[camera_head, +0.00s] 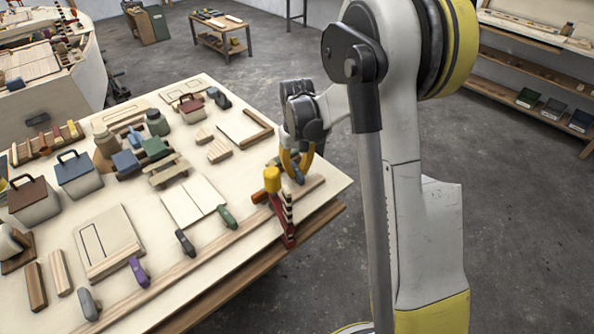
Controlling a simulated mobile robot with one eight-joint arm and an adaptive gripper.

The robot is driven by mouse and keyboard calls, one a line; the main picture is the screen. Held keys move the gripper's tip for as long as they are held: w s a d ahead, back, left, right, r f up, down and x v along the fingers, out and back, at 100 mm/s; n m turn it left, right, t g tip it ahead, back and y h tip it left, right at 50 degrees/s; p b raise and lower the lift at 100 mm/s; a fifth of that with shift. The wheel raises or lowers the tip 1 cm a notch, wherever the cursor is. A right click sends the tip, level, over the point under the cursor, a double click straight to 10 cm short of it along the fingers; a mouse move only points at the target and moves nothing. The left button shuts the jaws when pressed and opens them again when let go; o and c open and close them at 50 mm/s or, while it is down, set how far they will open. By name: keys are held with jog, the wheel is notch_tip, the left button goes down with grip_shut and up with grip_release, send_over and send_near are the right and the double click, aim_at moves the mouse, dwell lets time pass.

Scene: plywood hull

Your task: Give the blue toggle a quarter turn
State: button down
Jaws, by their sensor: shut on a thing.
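The blue toggle (299,175) is at the right end of the row of toggles along the front strip of the workbench. Only a small part of it shows. My gripper (297,165) comes down over it from above, with its yellow fingers shut on the toggle. The fingers hide most of the toggle, so I cannot tell its exact angle.
Green (227,217), dark grey (185,243), purple (138,271) and grey (88,304) toggles line the strip. Open floor lies right of the bench.

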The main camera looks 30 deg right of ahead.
aim_at(297, 170)
jog(key=shift+n, duration=1.7)
jog(key=c, duration=1.4)
grip_release()
notch_tip(297, 170, up, 12)
